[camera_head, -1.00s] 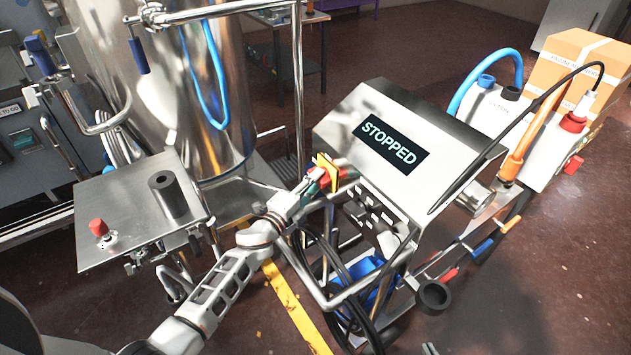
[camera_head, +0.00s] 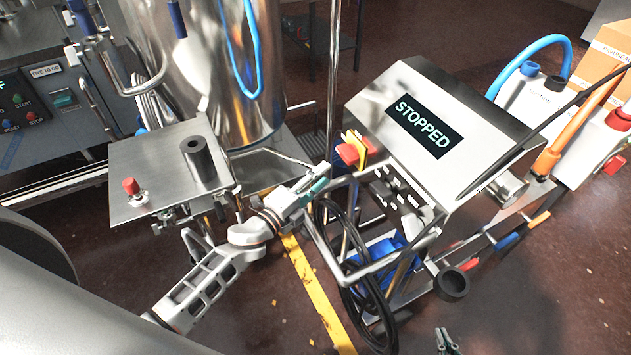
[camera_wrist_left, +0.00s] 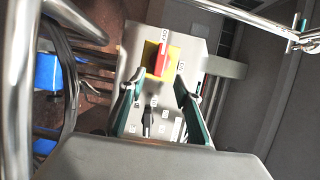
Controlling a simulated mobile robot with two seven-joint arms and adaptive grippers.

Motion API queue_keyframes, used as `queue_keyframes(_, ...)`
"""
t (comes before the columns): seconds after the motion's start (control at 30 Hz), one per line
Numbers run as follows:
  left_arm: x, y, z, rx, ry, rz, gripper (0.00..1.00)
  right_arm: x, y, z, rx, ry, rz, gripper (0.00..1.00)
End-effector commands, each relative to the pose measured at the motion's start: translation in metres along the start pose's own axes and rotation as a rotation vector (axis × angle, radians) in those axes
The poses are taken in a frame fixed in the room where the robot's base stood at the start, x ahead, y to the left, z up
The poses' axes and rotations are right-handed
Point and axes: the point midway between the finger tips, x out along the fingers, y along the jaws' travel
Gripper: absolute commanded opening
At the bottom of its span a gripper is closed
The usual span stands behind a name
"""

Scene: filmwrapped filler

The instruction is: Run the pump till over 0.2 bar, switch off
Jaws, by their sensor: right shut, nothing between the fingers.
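The pump cart's steel box (camera_head: 440,110) has a display (camera_head: 424,127) reading STOPPED. A red rotary switch on a yellow plate (camera_head: 354,149) is on its left side. The switch also shows in the left wrist view (camera_wrist_left: 161,59), its red handle lengthwise along the panel. A black knob (camera_wrist_left: 148,121) with small white labels sits nearer on that panel. My left gripper (camera_head: 318,187) is open and empty, just short of the red switch and apart from it. Its two teal fingers (camera_wrist_left: 160,98) stand apart in the wrist view. My right gripper (camera_head: 446,343) is shut and empty at the bottom edge.
A steel table (camera_head: 160,190) with a red button and black cylinder stands left of the cart. A steel tank (camera_head: 195,65) is behind. Black cable (camera_head: 345,270) hangs by the cart frame. White canisters with hoses (camera_head: 530,85) stand at right.

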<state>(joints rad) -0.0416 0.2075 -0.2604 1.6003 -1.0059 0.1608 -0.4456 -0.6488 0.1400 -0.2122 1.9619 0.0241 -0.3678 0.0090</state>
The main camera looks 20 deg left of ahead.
Motion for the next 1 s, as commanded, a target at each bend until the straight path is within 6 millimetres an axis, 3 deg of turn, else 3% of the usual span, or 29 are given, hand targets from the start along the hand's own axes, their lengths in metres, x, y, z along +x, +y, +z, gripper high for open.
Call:
queue_keyframes(0.2, -0.019, 0.0, 0.0, -0.001, 0.0, 0.0, 0.33, 0.0, 0.0, 0.0, 0.0, 0.0, 0.0, 0.0)
queue_keyframes(0.77, -0.022, 0.001, 0.0, -0.007, -0.002, 0.001, 0.33, 0.0, -0.001, -0.001, 0.001, 0.001, 0.0, 0.0)
queue_keyframes(0.87, -0.031, 0.009, -0.001, -0.075, -0.023, 0.015, 0.33, 0.0, -0.001, -0.001, 0.002, 0.002, 0.0, 0.0)
queue_keyframes(1.0, -0.069, 0.039, -0.006, -0.344, -0.112, 0.072, 0.33, 0.0, -0.001, -0.001, 0.002, 0.002, 0.0, 0.0)
